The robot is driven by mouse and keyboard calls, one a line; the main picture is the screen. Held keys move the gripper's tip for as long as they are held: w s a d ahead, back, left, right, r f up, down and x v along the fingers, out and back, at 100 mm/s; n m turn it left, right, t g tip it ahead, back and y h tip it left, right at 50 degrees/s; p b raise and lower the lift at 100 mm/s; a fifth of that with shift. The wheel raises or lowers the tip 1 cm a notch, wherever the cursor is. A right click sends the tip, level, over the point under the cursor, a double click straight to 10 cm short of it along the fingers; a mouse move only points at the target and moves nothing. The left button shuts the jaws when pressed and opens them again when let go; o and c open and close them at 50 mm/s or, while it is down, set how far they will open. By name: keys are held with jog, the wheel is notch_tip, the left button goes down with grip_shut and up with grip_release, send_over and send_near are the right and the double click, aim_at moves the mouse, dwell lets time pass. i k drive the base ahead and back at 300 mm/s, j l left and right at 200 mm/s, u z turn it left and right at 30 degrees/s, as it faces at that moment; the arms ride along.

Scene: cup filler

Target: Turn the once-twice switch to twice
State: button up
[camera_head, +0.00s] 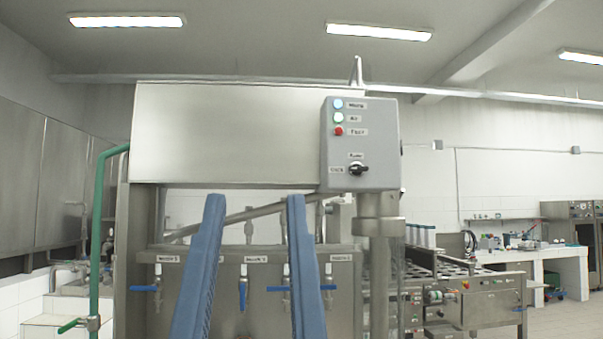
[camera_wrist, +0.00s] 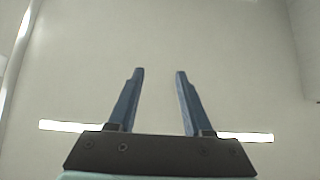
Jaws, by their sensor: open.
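The once-twice switch (camera_head: 358,169) is a small black knob low on the front of a grey control box (camera_head: 361,130). One small label sits to its left and one above it, both too small to read surely. The knob looks roughly level, but I cannot tell which label it points at. My gripper (camera_head: 254,200) shows as two blue fingers pointing up in front of the machine, left of and below the switch and apart from it. In the wrist view my gripper (camera_wrist: 159,72) is open and empty, facing the ceiling. The switch is not in that view.
A steel tank (camera_head: 226,135) stands left of the box, with blue-handled taps below. A green pipe (camera_head: 98,230) is at left. A conveyor (camera_head: 480,298) extends right.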

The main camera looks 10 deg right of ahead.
aim_at(357, 170)
jog(key=i+z, duration=0.3)
jog(key=i, duration=0.2)
jog(key=i+j+z, duration=0.3)
jog(key=i, duration=0.2)
jog(key=l, duration=0.1)
